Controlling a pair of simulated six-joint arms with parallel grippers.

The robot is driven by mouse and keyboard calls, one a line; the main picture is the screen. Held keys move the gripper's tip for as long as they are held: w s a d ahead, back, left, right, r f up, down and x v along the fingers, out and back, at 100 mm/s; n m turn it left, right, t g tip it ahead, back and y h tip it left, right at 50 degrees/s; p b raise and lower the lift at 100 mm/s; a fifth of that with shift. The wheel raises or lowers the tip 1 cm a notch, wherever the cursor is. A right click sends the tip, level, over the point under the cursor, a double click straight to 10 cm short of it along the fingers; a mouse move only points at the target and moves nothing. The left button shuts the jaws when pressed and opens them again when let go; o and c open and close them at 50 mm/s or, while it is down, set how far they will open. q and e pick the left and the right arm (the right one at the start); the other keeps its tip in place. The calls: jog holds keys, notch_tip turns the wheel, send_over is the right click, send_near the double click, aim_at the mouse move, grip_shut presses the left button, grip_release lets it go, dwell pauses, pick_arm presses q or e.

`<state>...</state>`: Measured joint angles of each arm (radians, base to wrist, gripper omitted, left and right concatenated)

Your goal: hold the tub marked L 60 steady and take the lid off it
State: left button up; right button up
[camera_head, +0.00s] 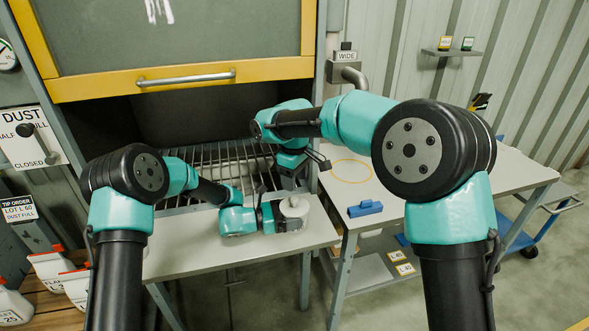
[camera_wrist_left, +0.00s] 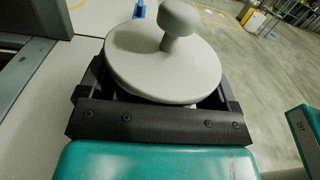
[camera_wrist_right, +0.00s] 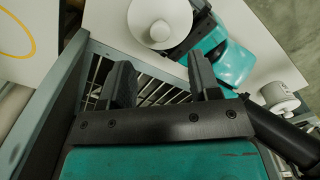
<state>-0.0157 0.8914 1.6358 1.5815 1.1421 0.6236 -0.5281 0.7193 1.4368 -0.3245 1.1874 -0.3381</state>
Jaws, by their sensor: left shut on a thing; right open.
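The held tub has a pale round lid with a knob (camera_head: 294,206). The lid is on it in the left wrist view (camera_wrist_left: 150,75), with most of the tub hidden below; no label on it is readable. My left gripper (camera_head: 286,216) is shut around the tub, just under the lid, over the near metal table. My right gripper (camera_head: 289,180) is open and empty, behind and above the tub. In the right wrist view its fingers (camera_wrist_right: 160,85) are apart from the lid (camera_wrist_right: 155,20).
A slatted grate (camera_head: 215,165) lies behind the near table (camera_head: 205,257). A blue object (camera_head: 365,209) and a yellow ring (camera_head: 351,170) are on the right table. White containers (camera_head: 48,268) stand at lower left. Another pale tub (camera_wrist_right: 278,97) shows in the right wrist view.

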aim_at(294, 198)
notch_tip(294, 198, down, 8)
jog(key=shift+f, duration=0.1)
dwell(0.4)
grip_shut()
dwell(0.4)
jog(key=shift+r, duration=1.25)
dwell(0.7)
jog(key=shift+r, duration=1.95)
